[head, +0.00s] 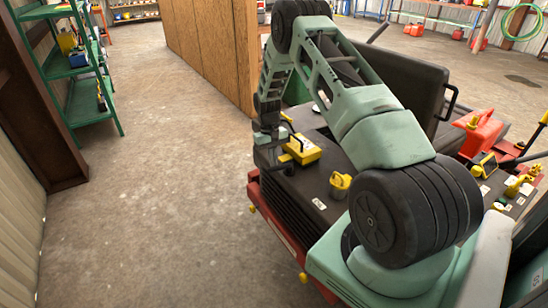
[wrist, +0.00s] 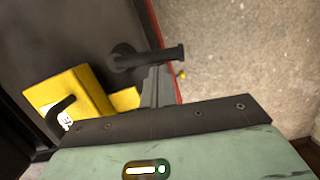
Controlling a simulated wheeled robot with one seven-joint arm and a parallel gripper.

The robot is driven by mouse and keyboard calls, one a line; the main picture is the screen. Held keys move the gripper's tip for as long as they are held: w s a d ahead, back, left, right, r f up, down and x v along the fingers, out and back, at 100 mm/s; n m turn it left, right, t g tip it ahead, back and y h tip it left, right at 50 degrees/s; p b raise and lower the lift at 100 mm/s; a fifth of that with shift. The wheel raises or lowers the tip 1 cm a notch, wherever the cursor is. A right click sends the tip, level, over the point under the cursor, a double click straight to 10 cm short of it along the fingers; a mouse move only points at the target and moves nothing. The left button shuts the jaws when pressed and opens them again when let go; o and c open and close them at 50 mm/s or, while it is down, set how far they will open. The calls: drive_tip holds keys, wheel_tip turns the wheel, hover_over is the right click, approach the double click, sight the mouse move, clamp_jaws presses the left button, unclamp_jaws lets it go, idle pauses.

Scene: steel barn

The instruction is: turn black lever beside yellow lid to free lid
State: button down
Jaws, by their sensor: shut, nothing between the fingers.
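In the wrist view the black lever (wrist: 150,57) sticks out sideways from a round black hub on the dark top of a machine. Its free end points right, over the red edge. The yellow lid (wrist: 88,88) lies left of and below the lever, with a black handle on it. The yellow lid also shows in the head view (head: 304,151), on the dark box beside my arm. My gripper (wrist: 158,72) is shut and empty. Its fingertips are just below the lever's bar in the picture; I cannot tell whether they touch it. My arm partly hides this spot in the head view.
A yellow cap (head: 340,184) stands on the same dark machine top. A raised black panel (head: 415,85) and a red can (head: 478,131) are to the right. A green shelf (head: 85,100) stands far left. The concrete floor left of the machine is clear.

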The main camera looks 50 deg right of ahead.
drive_tip(key=shift+s+a+n, duration=0.3)
drive_tip(key=shift+n, duration=0.6)
drive_tip(key=p+v, duration=0.6)
drive_tip(key=v, duration=0.4)
drive_tip(key=shift+p, duration=0.3)
drive_tip(key=shift+a, duration=0.1)
